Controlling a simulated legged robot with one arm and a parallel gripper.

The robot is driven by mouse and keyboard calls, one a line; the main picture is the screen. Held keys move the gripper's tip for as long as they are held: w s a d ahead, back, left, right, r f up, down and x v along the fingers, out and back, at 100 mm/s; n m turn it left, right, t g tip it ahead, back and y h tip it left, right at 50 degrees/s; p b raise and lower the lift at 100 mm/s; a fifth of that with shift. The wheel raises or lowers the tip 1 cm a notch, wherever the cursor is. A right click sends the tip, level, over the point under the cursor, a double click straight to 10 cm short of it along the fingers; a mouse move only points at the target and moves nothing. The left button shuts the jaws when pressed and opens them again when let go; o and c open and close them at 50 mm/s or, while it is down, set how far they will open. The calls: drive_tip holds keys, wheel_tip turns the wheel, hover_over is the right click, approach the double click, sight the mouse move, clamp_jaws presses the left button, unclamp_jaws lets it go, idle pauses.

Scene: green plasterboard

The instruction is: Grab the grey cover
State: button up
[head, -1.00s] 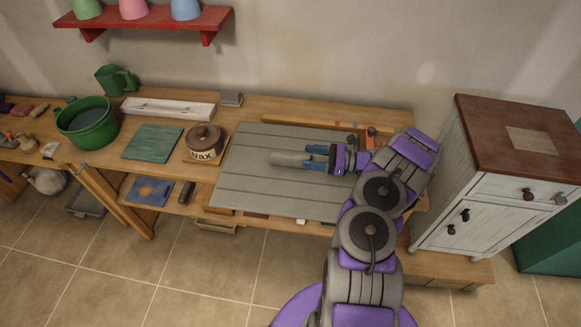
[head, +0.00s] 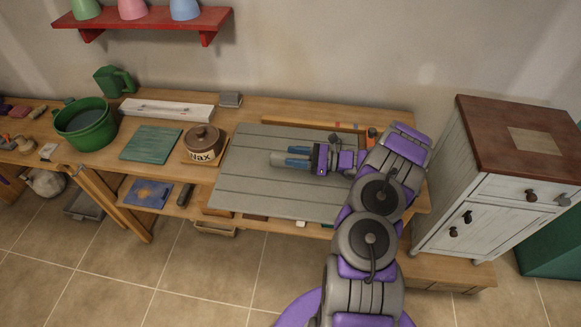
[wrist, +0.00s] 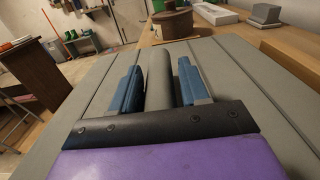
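A grey cylinder (head: 277,158), which may be the grey cover, lies on the large grey board (head: 245,180). In the head view its left end sticks out past my fingertips. My gripper (head: 289,157) is open, with its two blue fingers on either side of the cylinder. The wrist view shows the cylinder (wrist: 160,72) running lengthwise between the fingers (wrist: 159,80), with a gap on each side. Its near end is hidden by the dark palm edge.
A round brown-lidded pot (head: 204,140) labelled "wax" stands just left of the board. A small grey block (head: 230,100) sits behind on the wooden bench. A green bucket (head: 86,125) and a green plate (head: 150,144) are farther left. A white cabinet (head: 480,210) stands right.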

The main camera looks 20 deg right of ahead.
clamp_jaws()
idle(0.7)
